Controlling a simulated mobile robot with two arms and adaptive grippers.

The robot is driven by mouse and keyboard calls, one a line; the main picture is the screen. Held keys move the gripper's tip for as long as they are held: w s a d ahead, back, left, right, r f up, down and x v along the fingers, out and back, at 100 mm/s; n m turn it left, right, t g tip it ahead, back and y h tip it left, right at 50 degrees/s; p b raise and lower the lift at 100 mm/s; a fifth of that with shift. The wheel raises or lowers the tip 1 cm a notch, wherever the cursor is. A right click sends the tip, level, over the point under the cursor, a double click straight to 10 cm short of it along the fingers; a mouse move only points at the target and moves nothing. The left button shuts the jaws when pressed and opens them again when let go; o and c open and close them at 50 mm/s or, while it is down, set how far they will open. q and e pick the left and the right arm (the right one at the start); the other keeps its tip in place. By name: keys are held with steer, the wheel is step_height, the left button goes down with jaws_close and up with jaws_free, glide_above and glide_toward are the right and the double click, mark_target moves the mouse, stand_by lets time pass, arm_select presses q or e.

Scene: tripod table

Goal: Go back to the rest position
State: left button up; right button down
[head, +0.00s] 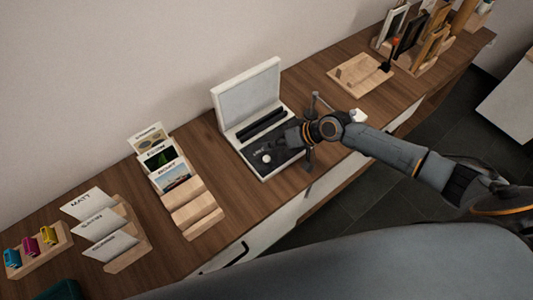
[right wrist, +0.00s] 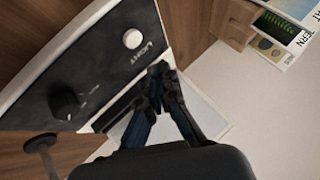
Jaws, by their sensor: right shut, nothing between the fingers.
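My right arm reaches in from the right in the head view. Its gripper (head: 287,136) is over the open white case (head: 254,142) on the wooden table. In the right wrist view the gripper's dark fingers (right wrist: 160,72) are together with nothing between them. They are beside the case's black panel, which has a white round button (right wrist: 132,38) marked LIGHT and a black knob (right wrist: 66,105). I cannot tell whether the fingers touch the case. The case's lid (head: 247,91) stands raised. My left gripper is not in view.
Wooden card holders (head: 188,203) stand left of the case, and more cards and coloured items (head: 31,241) stand at far left. A wooden board (head: 357,73) and upright frames (head: 410,38) are at the back right. A thin metal post (head: 316,100) is close to my wrist.

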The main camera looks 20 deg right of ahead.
step_height(320, 180, up, 2)
steer(key=shift+r+p, duration=0.15)
steer(key=shift+p, duration=0.5)
